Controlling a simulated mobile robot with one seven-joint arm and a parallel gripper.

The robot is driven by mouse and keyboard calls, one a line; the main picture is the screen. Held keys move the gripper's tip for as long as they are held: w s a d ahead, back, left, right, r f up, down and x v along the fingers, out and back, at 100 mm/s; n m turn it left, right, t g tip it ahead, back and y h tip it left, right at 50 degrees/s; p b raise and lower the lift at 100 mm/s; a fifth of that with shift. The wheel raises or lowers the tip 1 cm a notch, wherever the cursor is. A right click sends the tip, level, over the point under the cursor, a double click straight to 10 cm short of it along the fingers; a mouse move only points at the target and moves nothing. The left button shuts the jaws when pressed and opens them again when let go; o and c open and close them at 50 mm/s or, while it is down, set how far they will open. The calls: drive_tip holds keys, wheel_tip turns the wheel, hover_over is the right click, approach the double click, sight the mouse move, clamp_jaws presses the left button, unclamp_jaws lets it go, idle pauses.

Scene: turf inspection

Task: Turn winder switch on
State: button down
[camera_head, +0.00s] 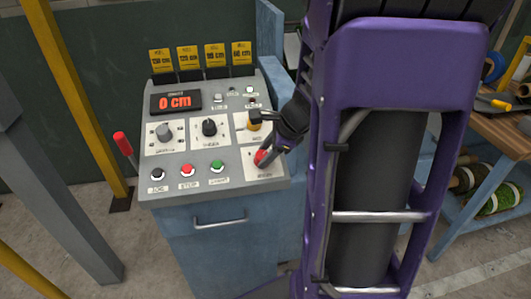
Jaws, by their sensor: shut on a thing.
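The grey control panel (222,190) stands on a blue cabinet. A red switch handle (262,157) sits on a white plate at the panel's lower right; its label is too small to read surely. My gripper (266,158) reaches down from the right and is shut on this red switch handle. The fingers partly cover the handle, so its exact tilt is hard to tell.
Black, red and green buttons (217,166) line the lower left. The display (175,101) reads 0 cm. A red-tipped lever (124,145) and yellow post (85,100) stand left.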

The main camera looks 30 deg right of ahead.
drive_tip(key=shift+c, duration=1.9)
unclamp_jaws()
